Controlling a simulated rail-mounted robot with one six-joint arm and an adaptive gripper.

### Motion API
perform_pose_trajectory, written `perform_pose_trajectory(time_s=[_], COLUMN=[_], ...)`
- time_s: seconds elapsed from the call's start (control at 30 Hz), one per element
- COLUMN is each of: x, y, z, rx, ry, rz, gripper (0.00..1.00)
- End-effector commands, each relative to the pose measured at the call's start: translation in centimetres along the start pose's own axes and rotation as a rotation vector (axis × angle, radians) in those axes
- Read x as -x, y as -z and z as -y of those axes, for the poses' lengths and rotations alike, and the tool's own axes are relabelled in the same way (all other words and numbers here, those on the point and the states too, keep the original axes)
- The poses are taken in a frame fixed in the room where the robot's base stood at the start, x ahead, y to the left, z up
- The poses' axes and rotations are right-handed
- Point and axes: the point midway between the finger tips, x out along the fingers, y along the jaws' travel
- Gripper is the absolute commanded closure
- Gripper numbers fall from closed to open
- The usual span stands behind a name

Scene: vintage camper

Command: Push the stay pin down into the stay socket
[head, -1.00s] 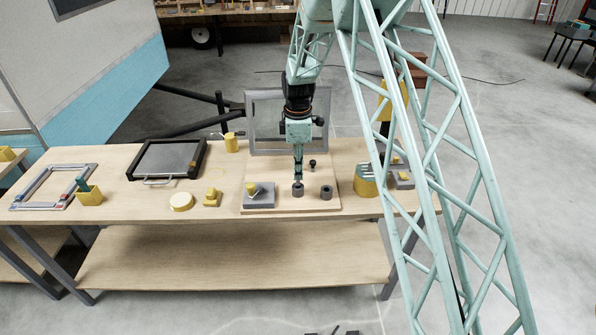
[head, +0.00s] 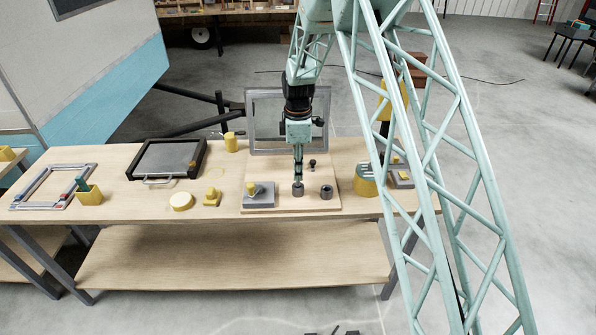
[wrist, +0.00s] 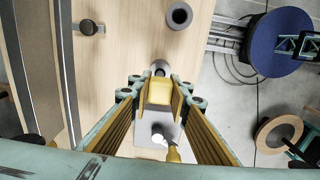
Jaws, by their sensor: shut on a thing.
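My gripper (head: 298,178) points straight down over a dark grey round socket (head: 298,190) on the pale board. Its narrow fingers are closed together just above or at the socket's mouth.
A grey block (head: 259,199) with a yellow-handled piece (head: 252,188) stands just left of the gripper. A small dark knob (head: 312,164) stands behind the sockets. A yellow round container (head: 365,182) is at right. A grey framed panel (head: 262,115) rises behind the board.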

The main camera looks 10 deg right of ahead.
Motion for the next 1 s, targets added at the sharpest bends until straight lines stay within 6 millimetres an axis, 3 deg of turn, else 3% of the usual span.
perform_pose_trajectory(time_s=[1.0], x=[-0.74], y=[0.00], z=[-0.01], rx=[0.000], ry=[0.000], rz=[0.000], gripper=[0.95])
